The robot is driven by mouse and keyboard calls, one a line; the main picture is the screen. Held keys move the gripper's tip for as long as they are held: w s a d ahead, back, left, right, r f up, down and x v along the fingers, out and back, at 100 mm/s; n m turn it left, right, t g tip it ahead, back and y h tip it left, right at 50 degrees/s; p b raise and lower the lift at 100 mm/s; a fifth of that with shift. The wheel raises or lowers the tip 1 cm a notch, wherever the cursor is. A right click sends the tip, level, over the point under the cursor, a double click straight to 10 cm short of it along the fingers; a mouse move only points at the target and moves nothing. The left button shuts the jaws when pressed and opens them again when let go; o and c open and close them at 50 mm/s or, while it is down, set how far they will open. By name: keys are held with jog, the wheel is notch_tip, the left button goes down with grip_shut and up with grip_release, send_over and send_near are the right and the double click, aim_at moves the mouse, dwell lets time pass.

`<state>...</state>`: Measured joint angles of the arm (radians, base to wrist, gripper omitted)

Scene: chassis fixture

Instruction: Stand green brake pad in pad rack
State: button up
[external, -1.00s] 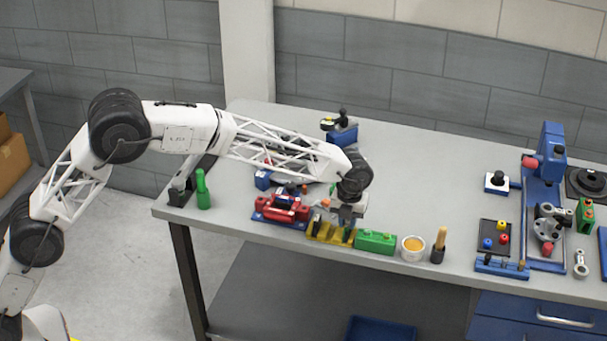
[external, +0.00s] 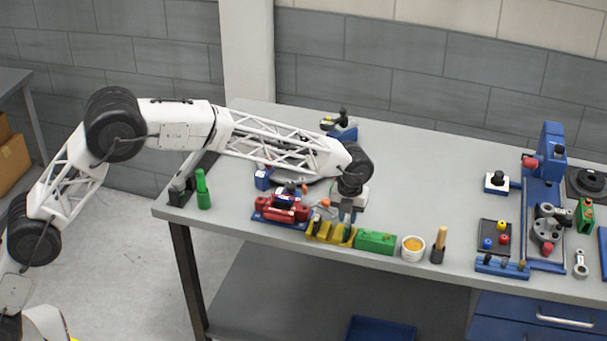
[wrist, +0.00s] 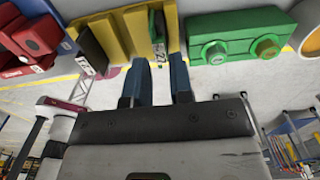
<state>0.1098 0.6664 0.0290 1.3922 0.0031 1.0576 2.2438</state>
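The yellow pad rack (external: 331,233) stands near the front edge of the bench; in the wrist view it (wrist: 130,35) fills the upper left middle. The green brake pad (wrist: 159,48) shows as a narrow dark green edge with a pale label, upright at the rack's right end. My gripper (external: 346,222) is above that end, pointing down. In the wrist view its blue fingers (wrist: 160,68) stand apart on either side of the pad's near end, with a gap slightly wider than the pad. Contact is hard to judge.
Another dark labelled pad (wrist: 92,48) stands in the rack's left part. A green block (external: 376,242) with round knobs is close on the right, then a white cup (external: 412,247) and a brush (external: 438,246). A red caliper fixture (external: 282,208) stands close on the left.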

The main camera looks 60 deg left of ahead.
jog(key=shift+r, duration=0.4)
jog(key=o, duration=0.6)
jog(key=shift+c, duration=0.2)
jog(key=shift+r, duration=0.2)
jog(key=shift+r, duration=2.05)
jog(key=shift+r, duration=0.1)
